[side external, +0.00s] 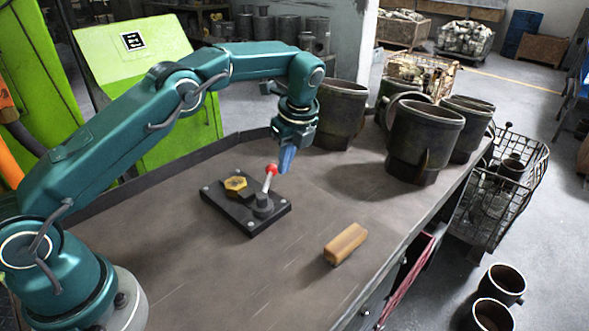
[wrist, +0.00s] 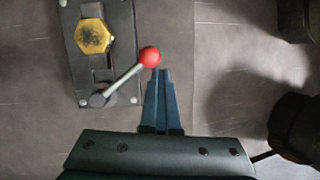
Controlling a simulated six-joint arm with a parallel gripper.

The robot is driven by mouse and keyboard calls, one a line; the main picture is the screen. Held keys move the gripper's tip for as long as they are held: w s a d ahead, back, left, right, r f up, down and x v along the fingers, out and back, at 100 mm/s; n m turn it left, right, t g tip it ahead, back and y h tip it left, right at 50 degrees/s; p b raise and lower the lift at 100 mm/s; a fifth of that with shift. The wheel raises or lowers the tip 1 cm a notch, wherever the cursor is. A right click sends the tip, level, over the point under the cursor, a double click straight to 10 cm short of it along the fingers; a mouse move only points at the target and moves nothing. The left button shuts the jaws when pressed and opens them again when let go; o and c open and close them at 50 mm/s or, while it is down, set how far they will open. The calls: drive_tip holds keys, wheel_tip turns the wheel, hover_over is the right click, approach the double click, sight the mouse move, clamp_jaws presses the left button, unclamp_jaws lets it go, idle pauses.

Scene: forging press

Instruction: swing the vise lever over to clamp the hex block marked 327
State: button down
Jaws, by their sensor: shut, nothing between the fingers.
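The vise is a dark plate (side external: 222,203) bolted on the bench, and it also shows in the wrist view (wrist: 122,22). A yellow hex block (side external: 235,184) sits on it; it shows at the upper left in the wrist view (wrist: 94,36), and its marking is too small to read. The vise lever (side external: 267,184) is a grey rod with a red ball knob (wrist: 149,56), tilted up from a pivot (wrist: 97,100). My gripper (side external: 286,160) is shut and empty. In the wrist view its blue fingertips (wrist: 157,74) are just below the red knob; I cannot tell if they touch it.
A tan wooden block (side external: 345,244) lies on the bench, right of the vise. Several large dark metal cylinders (side external: 424,140) stand at the bench's far right. The bench top (side external: 215,270) in front of the vise is clear.

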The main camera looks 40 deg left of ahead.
drive_tip(key=shift+s+a+n, duration=0.25)
drive_tip(key=shift+a+n, duration=0.25)
drive_tip(key=shift+a, duration=0.05)
drive_tip(key=shift+g, duration=0.3)
drive_tip(key=s+a+r, duration=0.6)
drive_tip(key=a+r, duration=0.3)
drive_tip(key=r, duration=0.2)
drive_tip(key=shift+a, duration=0.2)
idle(0.6)
drive_tip(key=shift+d+r, duration=0.1)
